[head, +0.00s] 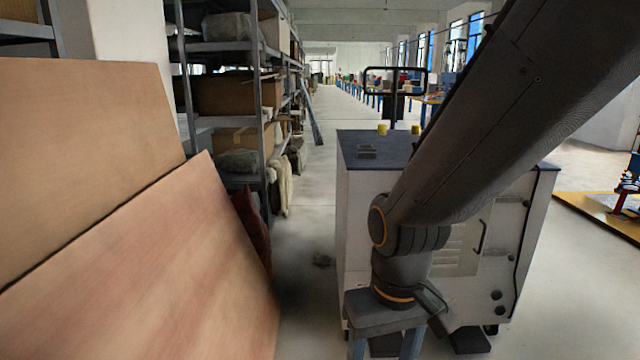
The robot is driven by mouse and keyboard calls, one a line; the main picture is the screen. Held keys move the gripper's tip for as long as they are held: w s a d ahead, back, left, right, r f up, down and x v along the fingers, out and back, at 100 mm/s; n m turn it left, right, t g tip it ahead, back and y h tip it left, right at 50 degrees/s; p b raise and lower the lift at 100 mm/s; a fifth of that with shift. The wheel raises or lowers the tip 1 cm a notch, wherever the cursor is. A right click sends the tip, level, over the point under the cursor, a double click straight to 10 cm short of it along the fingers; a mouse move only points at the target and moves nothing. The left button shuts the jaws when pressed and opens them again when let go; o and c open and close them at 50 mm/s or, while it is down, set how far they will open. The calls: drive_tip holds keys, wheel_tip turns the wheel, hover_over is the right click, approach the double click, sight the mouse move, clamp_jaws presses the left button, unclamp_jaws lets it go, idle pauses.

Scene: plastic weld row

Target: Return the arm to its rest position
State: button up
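My arm crosses the right half of the head view. Its foot stands on a small grey bracket at the lower middle. A long dark link runs from the joint above it up to the upper right and out of the picture. My gripper is beyond the frame, so its fingers and anything in them are hidden. No part of the visible arm shows a held object.
Large brown boards (150,270) fill the lower left. Metal shelving (265,130) with boxes stands behind them. A white cabinet (356,245) with a dark top stands behind my arm's foot; I cannot tell whether it is mine. A yellow platform (590,212) lies right.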

drive_tip(key=s+d+r+m+p, duration=0.2)
drive_tip(key=d+r+p, duration=0.7)
drive_tip(key=r+p, duration=0.2)
drive_tip(key=shift+d+r+m+p, duration=0.4)
drive_tip(key=shift+p, duration=0.1)
drive_tip(key=shift+s, duration=0.1)
drive_tip(key=shift+c, duration=0.3)
idle(0.8)
